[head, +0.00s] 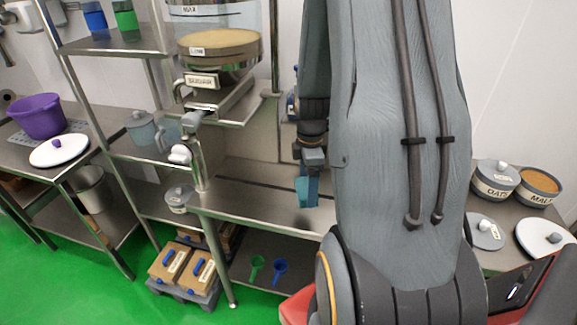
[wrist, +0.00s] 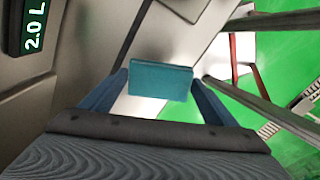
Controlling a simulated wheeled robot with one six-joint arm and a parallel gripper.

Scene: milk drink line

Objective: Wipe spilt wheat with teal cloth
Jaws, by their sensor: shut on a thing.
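My gripper (head: 313,172) is shut on the teal cloth (head: 304,192), which hangs down just above or at the steel bench (head: 262,196). I cannot tell whether the cloth touches the bench. In the wrist view the teal cloth (wrist: 161,82) is a folded block between the two blue fingers. I cannot make out any spilt wheat on the bench. My arm hides the bench's right part.
A steel hopper (head: 219,50) with a tap stands over the bench's left end. A small lidded pot (head: 178,198) sits left of the bench. Oats (head: 496,181) and malt (head: 538,187) pots stand at right. Blue and green scoops (head: 279,268) lie on the lower shelf.

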